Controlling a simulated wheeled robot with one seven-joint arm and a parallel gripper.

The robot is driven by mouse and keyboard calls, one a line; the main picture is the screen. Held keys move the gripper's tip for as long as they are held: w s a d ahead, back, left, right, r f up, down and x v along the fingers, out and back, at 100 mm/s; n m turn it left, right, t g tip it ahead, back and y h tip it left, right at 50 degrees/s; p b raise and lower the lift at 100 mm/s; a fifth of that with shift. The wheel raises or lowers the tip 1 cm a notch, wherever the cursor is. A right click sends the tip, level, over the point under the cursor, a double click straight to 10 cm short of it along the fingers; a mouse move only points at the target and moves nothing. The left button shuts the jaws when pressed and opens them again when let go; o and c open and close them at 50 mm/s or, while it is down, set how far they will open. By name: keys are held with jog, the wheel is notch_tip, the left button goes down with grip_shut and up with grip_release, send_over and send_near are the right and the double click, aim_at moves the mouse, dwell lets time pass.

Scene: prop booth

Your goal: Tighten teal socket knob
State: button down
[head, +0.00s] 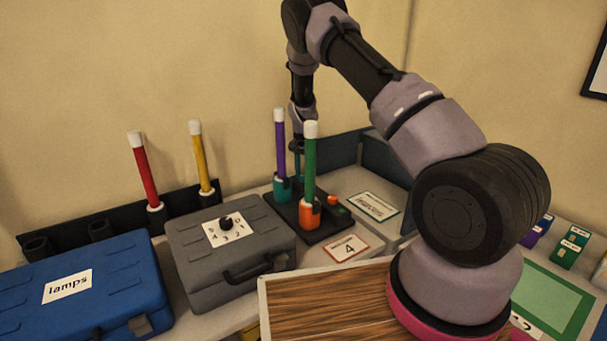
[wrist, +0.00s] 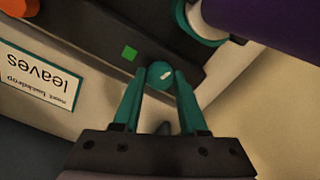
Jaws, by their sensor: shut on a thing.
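The teal knob (wrist: 159,73), with a white mark on its face, is at the edge of the black stand in the wrist view. My gripper (wrist: 160,82) has teal fingers shut on it from both sides. A green square lies on the stand beside the knob. The teal socket (head: 282,188) holds an upright purple tube (head: 280,140); its rim (wrist: 195,25) also shows in the wrist view. In the head view my gripper (head: 298,168) is behind the stand, partly hidden by the green tube, and the knob cannot be made out.
A green tube (head: 310,165) stands in an orange socket (head: 310,215) with an orange knob (head: 332,200) near it. Red (head: 142,170) and yellow (head: 200,160) tubes stand in a rack at left. A grey case (head: 200,265) and blue case (head: 100,300) sit in front. A leaves card (wrist: 40,85) lies beside the stand.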

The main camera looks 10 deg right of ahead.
aim_at(303, 176)
jog(key=shift+m, duration=0.5)
jog(key=shift+c, duration=2.2)
grip_release()
jog(key=shift+r, duration=0.1)
notch_tip(303, 176, up, 11)
